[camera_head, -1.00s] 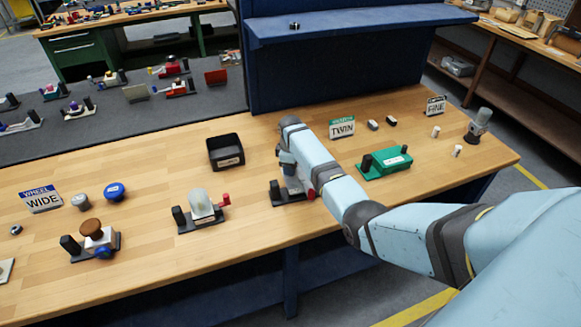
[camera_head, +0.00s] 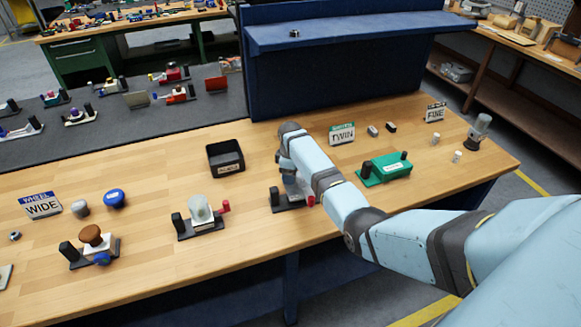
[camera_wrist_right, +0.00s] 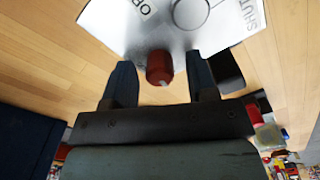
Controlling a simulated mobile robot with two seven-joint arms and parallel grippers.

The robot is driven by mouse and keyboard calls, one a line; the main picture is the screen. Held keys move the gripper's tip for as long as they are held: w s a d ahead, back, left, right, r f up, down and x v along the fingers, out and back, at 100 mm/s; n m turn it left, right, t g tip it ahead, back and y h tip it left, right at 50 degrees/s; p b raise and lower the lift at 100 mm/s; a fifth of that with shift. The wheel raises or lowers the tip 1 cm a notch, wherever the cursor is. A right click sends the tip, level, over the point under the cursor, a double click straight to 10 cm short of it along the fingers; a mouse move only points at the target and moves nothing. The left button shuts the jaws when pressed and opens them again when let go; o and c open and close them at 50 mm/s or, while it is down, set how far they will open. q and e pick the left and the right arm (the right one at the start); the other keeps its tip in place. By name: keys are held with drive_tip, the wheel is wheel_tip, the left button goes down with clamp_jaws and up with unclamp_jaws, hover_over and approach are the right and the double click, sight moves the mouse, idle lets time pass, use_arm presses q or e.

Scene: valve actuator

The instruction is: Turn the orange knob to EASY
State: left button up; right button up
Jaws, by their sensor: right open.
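My right gripper (camera_head: 293,188) reaches down at a dark-based device (camera_head: 288,205) in the middle of the bench; my arm hides most of the device. In the right wrist view the gripper (camera_wrist_right: 160,72) is open. A red cylindrical handle (camera_wrist_right: 159,66) shows between its fingers, with no clear grip on it. Beyond is a white plate (camera_wrist_right: 140,28) with a round outline and the partly cut-off words SHUT and OP. A brown-orange round knob (camera_head: 91,234) tops another device at the left, away from the gripper. I cannot read EASY anywhere. My left gripper is out of view.
A white-knobbed device with a red handle (camera_head: 200,214) stands left of my gripper, and a green device (camera_head: 385,168) right. A black bin (camera_head: 225,157) and TWIN sign (camera_head: 342,133) stand behind. A WIDE sign (camera_head: 41,204) is at left. Bare wood lies between them.

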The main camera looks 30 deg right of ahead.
wheel_tip(320, 180, up, 14)
drive_tip(key=b, duration=0.1)
drive_tip(key=shift+f+b, duration=0.2)
drive_tip(key=shift+b, duration=0.2)
idle(0.3)
